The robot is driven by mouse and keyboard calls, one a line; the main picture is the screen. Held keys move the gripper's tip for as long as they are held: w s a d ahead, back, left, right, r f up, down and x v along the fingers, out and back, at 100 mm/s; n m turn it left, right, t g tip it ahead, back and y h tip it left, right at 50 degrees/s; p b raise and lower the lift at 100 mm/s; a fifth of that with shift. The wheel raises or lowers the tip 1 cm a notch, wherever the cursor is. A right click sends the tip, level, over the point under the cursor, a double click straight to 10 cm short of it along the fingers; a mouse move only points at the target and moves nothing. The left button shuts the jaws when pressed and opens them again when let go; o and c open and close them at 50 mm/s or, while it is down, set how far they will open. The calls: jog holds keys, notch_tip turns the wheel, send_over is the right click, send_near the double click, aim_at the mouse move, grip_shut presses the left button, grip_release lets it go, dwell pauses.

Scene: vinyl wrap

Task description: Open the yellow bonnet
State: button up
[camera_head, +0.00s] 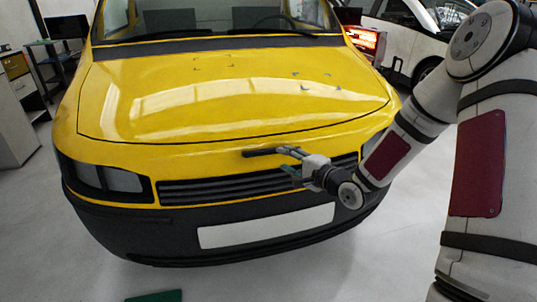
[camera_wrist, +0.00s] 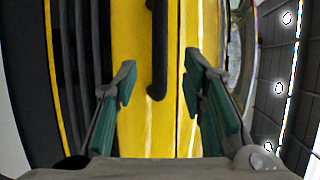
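The yellow bonnet (camera_head: 220,95) is on the front of a yellow van and lies shut, its front seam visible above the grille. A black bar handle (camera_head: 262,153) is on the yellow front panel just above the grille. In the wrist view the black handle (camera_wrist: 157,50) runs down from the top, its lower end level with the space between my fingers. My gripper (camera_head: 290,160) is at the right end of the handle. In the wrist view my gripper (camera_wrist: 160,88) is open, with a green-padded finger on each side and yellow bodywork between them.
The black grille (camera_head: 250,188) and a white plate (camera_head: 265,226) on the dark bumper lie below the handle. A grey cabinet (camera_head: 18,115) stands at the left. A green object (camera_head: 155,296) lies on the floor in front. The grey floor ahead is mostly clear.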

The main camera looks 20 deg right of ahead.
aim_at(271, 153)
jog(key=b+x, duration=0.1)
jog(key=x, duration=0.8)
jog(key=shift+w+a+f+b, duration=0.1)
jog(key=shift+w+b, duration=0.1)
jog(key=shift+b, duration=0.1)
grip_shut()
